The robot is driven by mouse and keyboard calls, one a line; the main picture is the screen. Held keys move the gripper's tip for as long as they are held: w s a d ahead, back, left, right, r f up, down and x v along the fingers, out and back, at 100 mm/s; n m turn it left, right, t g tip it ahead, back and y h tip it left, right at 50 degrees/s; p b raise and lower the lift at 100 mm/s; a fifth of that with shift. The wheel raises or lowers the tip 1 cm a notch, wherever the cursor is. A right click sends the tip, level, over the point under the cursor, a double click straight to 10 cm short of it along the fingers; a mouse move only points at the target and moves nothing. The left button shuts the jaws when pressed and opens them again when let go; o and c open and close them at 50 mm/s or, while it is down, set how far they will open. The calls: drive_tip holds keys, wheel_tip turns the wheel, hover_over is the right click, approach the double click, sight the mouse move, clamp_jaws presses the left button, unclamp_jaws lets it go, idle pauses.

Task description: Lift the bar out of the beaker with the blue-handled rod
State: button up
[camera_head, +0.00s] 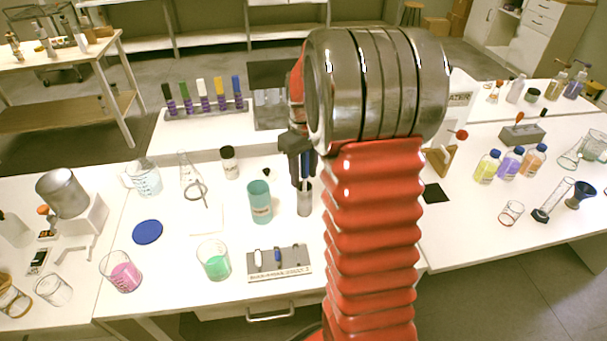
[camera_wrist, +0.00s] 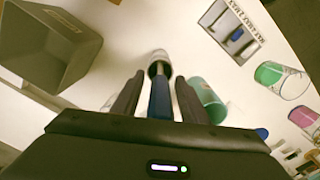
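The blue-handled rod (camera_wrist: 160,98) stands in a grey metal cup (camera_head: 304,201), which also shows in the wrist view (camera_wrist: 159,62). My gripper (camera_head: 303,165) is above the cup, with its fingers (camera_wrist: 159,80) on either side of the blue handle. Narrow gaps show between the fingers and the handle, so it looks open around it. A beaker with green liquid (camera_head: 213,263) stands at the front middle, also in the wrist view (camera_wrist: 270,76). A beaker with pink liquid (camera_head: 122,273) stands to its left. I cannot make out a bar in either beaker.
A labelled tray (camera_head: 282,264) with a white and a blue piece lies in front. A blue disc (camera_head: 148,232) and a flask (camera_head: 190,180) are further left. An open grey bin (camera_wrist: 78,55) shows in the wrist view.

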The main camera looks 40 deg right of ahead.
idle(0.4)
clamp_jaws()
drive_tip(key=shift+r, duration=0.1)
idle(0.3)
wheel_tip(320, 180, up, 17)
drive_tip(key=shift+f, duration=0.1)
drive_tip(key=shift+r, duration=0.6)
idle(0.4)
